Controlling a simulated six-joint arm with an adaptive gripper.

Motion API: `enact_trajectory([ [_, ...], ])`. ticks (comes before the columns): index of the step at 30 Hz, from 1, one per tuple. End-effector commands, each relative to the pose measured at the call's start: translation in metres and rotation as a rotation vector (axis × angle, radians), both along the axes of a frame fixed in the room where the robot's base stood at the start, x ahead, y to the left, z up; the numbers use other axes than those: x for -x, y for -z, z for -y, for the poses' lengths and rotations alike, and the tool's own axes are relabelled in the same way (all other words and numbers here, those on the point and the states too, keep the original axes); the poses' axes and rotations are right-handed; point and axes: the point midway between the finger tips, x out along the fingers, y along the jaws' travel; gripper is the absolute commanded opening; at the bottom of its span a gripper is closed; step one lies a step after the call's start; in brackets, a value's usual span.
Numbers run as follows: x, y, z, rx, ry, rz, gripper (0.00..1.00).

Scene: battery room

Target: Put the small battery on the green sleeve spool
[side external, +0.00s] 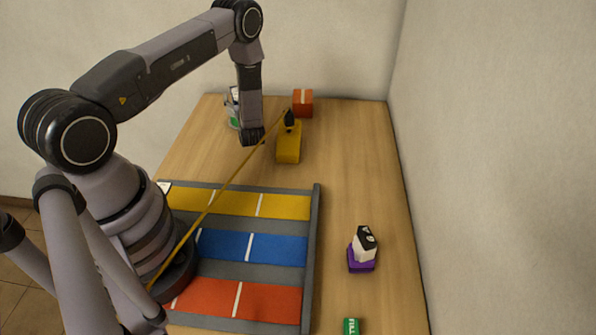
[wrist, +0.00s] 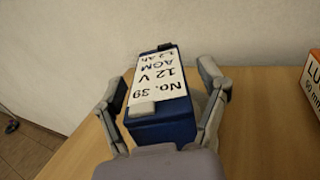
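The small battery (wrist: 160,88) is a blue block with a white label reading "No. 39, 12 V, AGM" in the wrist view. It lies between the two fingers of my gripper (wrist: 162,72). The fingers are close on both sides, but I cannot tell whether both touch it. In the side view, a white-topped thing with green below, which looks like the green sleeve spool (side external: 234,122), stands at the back left, partly hidden behind my arm. The white top looks like the battery's label (side external: 232,97). Contact between battery and spool is hidden.
An orange box (side external: 302,103) and a yellow block (side external: 289,150) with a dark top stand nearby. A grey tray (side external: 316,215) has yellow, blue and red lanes. A purple item (side external: 361,264) and green block (side external: 351,327) are at right. A thin yellow line crosses the tray.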

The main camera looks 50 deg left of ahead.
Motion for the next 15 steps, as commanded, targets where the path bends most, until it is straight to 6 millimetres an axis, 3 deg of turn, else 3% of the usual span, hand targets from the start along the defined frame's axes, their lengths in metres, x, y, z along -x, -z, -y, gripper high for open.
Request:
enact_trajectory([
  [12,0.000,-0.003,0.000,0.000,0.000,0.000,0.84],
  [15,0.004,-0.002,0.011,0.002,0.003,-0.002,0.84],
])
